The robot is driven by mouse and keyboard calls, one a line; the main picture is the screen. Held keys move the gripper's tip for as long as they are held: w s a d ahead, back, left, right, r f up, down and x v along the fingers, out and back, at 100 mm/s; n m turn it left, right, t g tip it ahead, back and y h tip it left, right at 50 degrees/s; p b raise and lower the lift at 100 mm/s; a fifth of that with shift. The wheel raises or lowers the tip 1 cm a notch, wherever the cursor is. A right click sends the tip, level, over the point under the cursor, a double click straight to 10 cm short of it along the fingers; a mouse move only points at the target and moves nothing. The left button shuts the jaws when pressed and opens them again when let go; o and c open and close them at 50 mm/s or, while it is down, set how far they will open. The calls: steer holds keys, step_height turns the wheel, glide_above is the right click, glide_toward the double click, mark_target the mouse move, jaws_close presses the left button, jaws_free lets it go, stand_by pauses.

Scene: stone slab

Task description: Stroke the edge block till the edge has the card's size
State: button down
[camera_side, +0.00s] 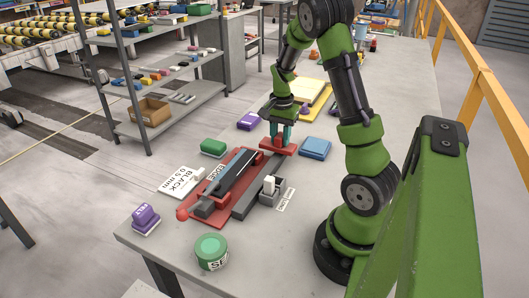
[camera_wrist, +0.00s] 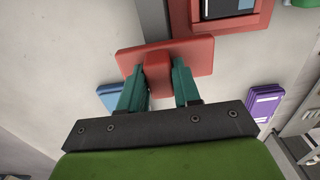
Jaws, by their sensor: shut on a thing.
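My gripper (camera_side: 281,133) is shut on a red block (camera_side: 288,149), which I take to be the edge block. In the wrist view its upright grip (camera_wrist: 158,72) stands between my two teal fingers (camera_wrist: 158,85), with a wide red plate beyond. The block is at the far end of a dark grey rail (camera_side: 246,205); I cannot tell whether it touches. Left of the rail a red holder (camera_side: 219,220) carries a long black piece (camera_side: 230,178) marked EDGE. The white card (camera_side: 182,182) reads BLACK 0.5 mm and lies left of the holder. The edge's size is too small to read.
A grey box (camera_side: 269,197) with a white piece stands right of the rail. A green tin (camera_side: 211,252) and a purple block (camera_side: 145,218) are near the front. Green (camera_side: 213,147), blue (camera_side: 315,148) and purple (camera_side: 248,121) blocks lie around the far end.

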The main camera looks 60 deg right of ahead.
steer(key=shift+d+r, duration=0.1)
steer(key=shift+d, duration=0.65)
steer(key=c, duration=0.9)
jaws_free()
steer(key=shift+a, duration=0.1)
steer(key=shift+r, duration=0.3)
step_height(320, 180, up, 16)
steer(key=shift+r, duration=0.15)
